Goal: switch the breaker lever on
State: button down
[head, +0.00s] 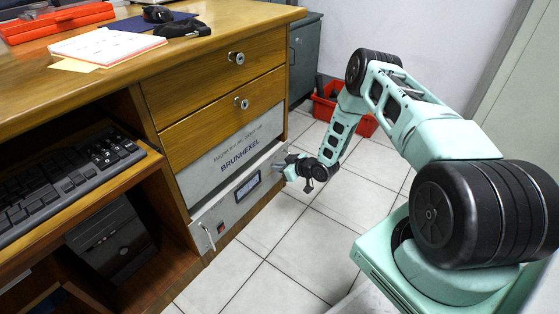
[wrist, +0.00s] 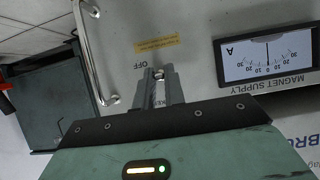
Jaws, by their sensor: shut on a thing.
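The breaker lever (wrist: 159,76) shows only as a small bright tip between my fingertips; the rest is hidden by the fingers. It sits on the grey front panel of the magnet supply (head: 205,215), beside an upside-down OFF label (wrist: 141,65) in the wrist view. My gripper (wrist: 157,82) is shut on the lever. In the head view my gripper (head: 287,168) is at the right end of the panel, and the lever cannot be made out there.
A meter (wrist: 266,58) reads near zero. A yellow label (wrist: 157,44) and a metal handle (wrist: 90,55) are close to the fingers. The head view shows a red switch (head: 221,228), another handle (head: 208,237), wooden drawers (head: 215,72) above and clear tiled floor (head: 290,240).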

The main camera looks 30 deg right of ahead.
jog(key=shift+w+r+g+h+p, duration=0.15)
jog(key=shift+r+g+h+p, duration=0.45)
jog(key=shift+g+p, duration=0.55)
jog(key=shift+w+r+g+h+p, duration=0.15)
jog(key=shift+g+p, duration=0.15)
jog(key=shift+g, duration=0.35)
jog(key=shift+r+g+h+p, duration=0.15)
jog(key=shift+g+p, duration=0.15)
jog(key=shift+g, duration=0.3)
jog(key=shift+a+f, duration=0.1)
jog(key=c, duration=1.5)
grip_release()
jog(key=p+v, duration=0.6)
jog(key=v, duration=1.1)
jog(key=shift+r, duration=0.35)
jog(key=shift+w+a, duration=0.1)
jog(key=shift+w, duration=0.1)
